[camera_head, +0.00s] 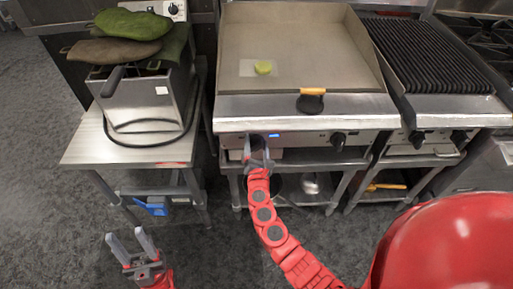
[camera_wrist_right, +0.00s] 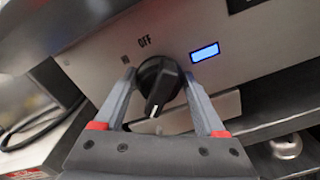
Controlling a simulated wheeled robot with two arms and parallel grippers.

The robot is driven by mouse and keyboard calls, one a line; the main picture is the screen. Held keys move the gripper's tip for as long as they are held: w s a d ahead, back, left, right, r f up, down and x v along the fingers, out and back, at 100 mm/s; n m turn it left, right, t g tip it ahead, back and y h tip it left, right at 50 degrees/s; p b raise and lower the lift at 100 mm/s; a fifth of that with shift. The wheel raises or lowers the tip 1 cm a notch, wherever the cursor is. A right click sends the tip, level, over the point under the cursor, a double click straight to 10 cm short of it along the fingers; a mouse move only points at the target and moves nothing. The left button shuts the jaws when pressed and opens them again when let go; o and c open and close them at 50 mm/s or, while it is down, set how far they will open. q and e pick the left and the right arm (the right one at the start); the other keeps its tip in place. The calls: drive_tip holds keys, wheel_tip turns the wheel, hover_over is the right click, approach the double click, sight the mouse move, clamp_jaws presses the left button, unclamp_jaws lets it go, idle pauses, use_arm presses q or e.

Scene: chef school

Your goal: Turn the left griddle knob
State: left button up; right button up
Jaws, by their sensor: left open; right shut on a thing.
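The griddle (camera_head: 300,50) stands at the centre of the head view, its knobs on the front panel. The left griddle knob (camera_wrist_right: 158,84) is black with a white pointer mark; in the right wrist view the mark points down, away from the "OFF" label above it. My right gripper (camera_head: 258,150) is at this knob, its fingers (camera_wrist_right: 158,98) on either side of it and shut on it. In the head view the gripper mostly hides the knob. My left gripper (camera_head: 133,240) is open and empty, low at the left, over the floor.
A lit blue display (camera_wrist_right: 205,52) is right of the knob. Another griddle knob (camera_head: 338,140) is further right. A fryer (camera_head: 150,108) stands on a steel table (camera_head: 80,152) at left. A ribbed grill (camera_head: 430,55) is at right. A spatula (camera_head: 311,101) lies at the griddle's front.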

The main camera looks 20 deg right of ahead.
drive_tip(key=m+b, duration=0.1)
drive_tip(key=m, duration=0.1)
drive_tip(key=m+b, duration=0.2)
drive_tip(key=shift+f, duration=0.3)
drive_tip(key=shift+r+m+b, duration=0.1)
drive_tip(key=shift+m+b, duration=1)
drive_tip(key=shift+m, duration=0.4)
drive_tip(key=o, duration=1.1)
drive_tip(key=shift+c, duration=0.2)
drive_tip(key=shift+r, duration=0.1)
drive_tip(key=b+v, duration=0.2)
drive_tip(key=v, duration=1.5)
drive_tip(key=shift+s, duration=0.25)
